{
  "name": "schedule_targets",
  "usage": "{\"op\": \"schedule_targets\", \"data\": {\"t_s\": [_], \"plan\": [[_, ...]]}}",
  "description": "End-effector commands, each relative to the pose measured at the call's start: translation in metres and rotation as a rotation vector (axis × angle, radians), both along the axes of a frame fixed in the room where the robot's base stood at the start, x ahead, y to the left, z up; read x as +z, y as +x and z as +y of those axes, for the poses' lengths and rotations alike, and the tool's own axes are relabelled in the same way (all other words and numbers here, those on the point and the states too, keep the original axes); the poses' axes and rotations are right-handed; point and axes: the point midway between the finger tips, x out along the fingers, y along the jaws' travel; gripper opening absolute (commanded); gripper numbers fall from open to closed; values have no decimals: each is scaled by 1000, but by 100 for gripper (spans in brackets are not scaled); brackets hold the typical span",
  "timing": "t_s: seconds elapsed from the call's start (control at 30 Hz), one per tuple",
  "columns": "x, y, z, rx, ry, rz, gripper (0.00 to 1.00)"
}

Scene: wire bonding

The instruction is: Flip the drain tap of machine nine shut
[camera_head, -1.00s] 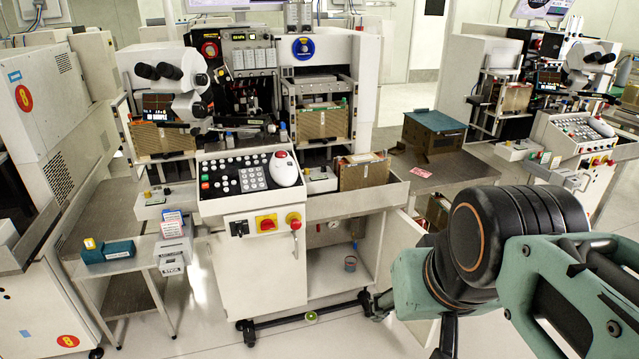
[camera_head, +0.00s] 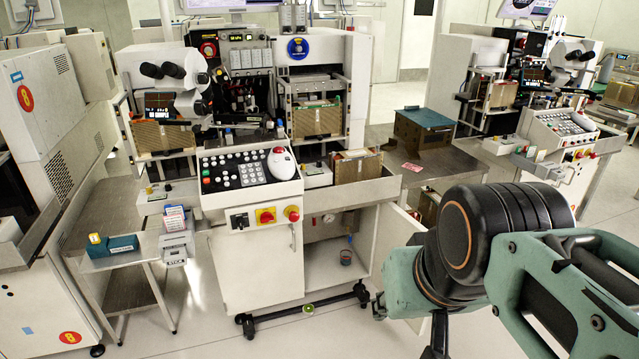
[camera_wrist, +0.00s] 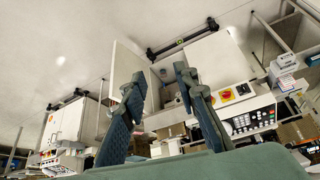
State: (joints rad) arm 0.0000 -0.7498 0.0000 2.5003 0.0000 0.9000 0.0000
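The middle machine (camera_head: 262,270) has an open lower cabinet (camera_head: 325,262); no number reads on it. Inside are a small round gauge (camera_head: 329,218), a thin blue part (camera_head: 349,239) at the right that may be the tap or its pipe, and a small cup (camera_head: 346,257) below. The tap's handle is too small to make out. My gripper (camera_head: 378,306) is low, right of the cabinet, mostly hidden behind my arm. In the wrist view, my gripper (camera_wrist: 158,82) has its fingers apart with nothing between them, the cabinet showing beyond.
A white cabinet door (camera_head: 398,245) stands open at the cabinet's right, close to my arm. A black wheeled foot bar (camera_head: 305,309) runs along the floor in front. A side table (camera_head: 125,255) stands left. Floor in front is clear.

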Motion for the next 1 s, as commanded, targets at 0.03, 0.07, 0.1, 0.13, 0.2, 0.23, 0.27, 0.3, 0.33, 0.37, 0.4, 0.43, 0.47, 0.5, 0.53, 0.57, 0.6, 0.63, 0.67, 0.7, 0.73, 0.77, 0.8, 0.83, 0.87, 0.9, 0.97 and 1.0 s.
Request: {"op": "schedule_targets", "data": {"t_s": [0.03, 0.07, 0.1, 0.13, 0.2, 0.23, 0.27, 0.3, 0.33, 0.37, 0.4, 0.43, 0.47, 0.5, 0.53, 0.57, 0.6, 0.63, 0.67, 0.7, 0.73, 0.77, 0.8, 0.83, 0.87, 0.9, 0.97, 1.0], "plan": [[10, 0, 0, 0, 0, 0, 20], [15, 0, 0, 0, 0, 0, 17], [22, 0, 0, 0, 0, 0, 12], [28, 0, 0, 0, 0, -1, 9], [45, 0, 0, 0, 0, -1, 1], [53, 0, 0, 0, 0, -1, 0], [62, 0, 0, 0, 0, -1, 0], [73, 0, 0, 0, 0, -1, 0], [82, 0, 0, 0, 0, -1, 0], [92, 0, 0, 0, 0, -1, 0], [104, 0, 0, 0, 0, -1, 0], [113, 0, 0, 0, 0, -1, 0], [122, 0, 0, 0, 0, -1, 0], [134, 0, 0, 0, 0, -1, 0], [142, 0, 0, 0, 0, -1, 0], [149, 0, 0, 0, 0, -1, 0], [158, 0, 0, 0, 0, -1, 0], [164, 0, 0, 0, 0, -1, 0], [168, 0, 0, 0, 0, -1, 0], [173, 0, 0, 0, 0, -1, 0], [175, 0, 0, 0, 0, -1, 0], [177, 0, 0, 0, 0, -1, 0], [178, 0, 0, 0, 0, -1, 0], [178, 0, 0, 0, 0, -1, 0], [178, 0, 0, 0, 0, 0, 0], [177, 0, 0, 0, 0, 0, 0], [175, 0, 0, 0, 0, 0, 0], [175, 0, 0, 0, 0, 0, 0]]}}
